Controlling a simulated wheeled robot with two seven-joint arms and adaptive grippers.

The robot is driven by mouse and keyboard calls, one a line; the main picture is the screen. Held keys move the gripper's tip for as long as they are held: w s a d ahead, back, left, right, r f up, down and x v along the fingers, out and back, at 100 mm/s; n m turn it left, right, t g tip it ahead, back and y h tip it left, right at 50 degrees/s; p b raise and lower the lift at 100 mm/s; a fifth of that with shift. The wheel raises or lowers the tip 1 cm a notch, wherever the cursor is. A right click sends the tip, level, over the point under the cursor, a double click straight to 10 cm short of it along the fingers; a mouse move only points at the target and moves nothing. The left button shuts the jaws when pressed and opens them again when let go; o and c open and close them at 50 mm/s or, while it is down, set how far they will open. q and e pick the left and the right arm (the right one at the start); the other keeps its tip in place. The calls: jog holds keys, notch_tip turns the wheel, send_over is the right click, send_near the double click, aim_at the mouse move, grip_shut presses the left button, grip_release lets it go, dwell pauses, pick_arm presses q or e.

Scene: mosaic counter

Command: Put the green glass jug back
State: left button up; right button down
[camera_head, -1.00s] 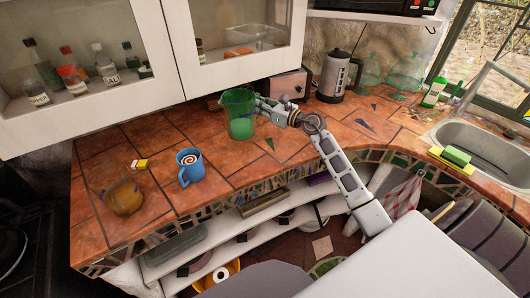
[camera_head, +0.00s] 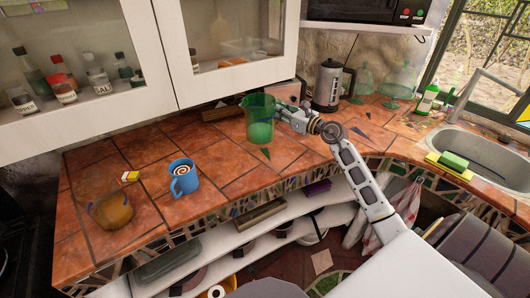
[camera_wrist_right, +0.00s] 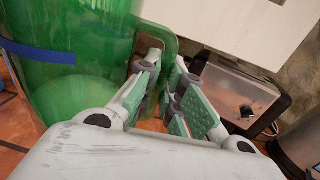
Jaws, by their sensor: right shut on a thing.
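The green glass jug (camera_head: 260,122) is upright at the back of the tiled counter, below the white wall cabinets. My right gripper (camera_head: 281,112) reaches it from the right and is shut on its handle. In the right wrist view the jug (camera_wrist_right: 75,75) fills the left side, with a blue band on its wall. The handle (camera_wrist_right: 167,48) passes between the fingers of my right gripper (camera_wrist_right: 166,78). I cannot tell whether the jug's base touches the counter. My left gripper is not in view.
A blue mug (camera_head: 184,180) and a brown rounded object (camera_head: 111,211) stand on the left counter (camera_head: 215,160). A toaster (camera_wrist_right: 240,92) is behind the gripper. A kettle (camera_head: 328,86) and clear green glass vessels (camera_head: 398,82) stand right. The counter between mug and jug is clear.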

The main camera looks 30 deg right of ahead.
aim_at(279, 121)
notch_tip(279, 121, down, 5)
jog(key=shift+r+b, duration=0.1)
jog(key=shift+b, duration=0.35)
jog(key=shift+f, duration=0.55)
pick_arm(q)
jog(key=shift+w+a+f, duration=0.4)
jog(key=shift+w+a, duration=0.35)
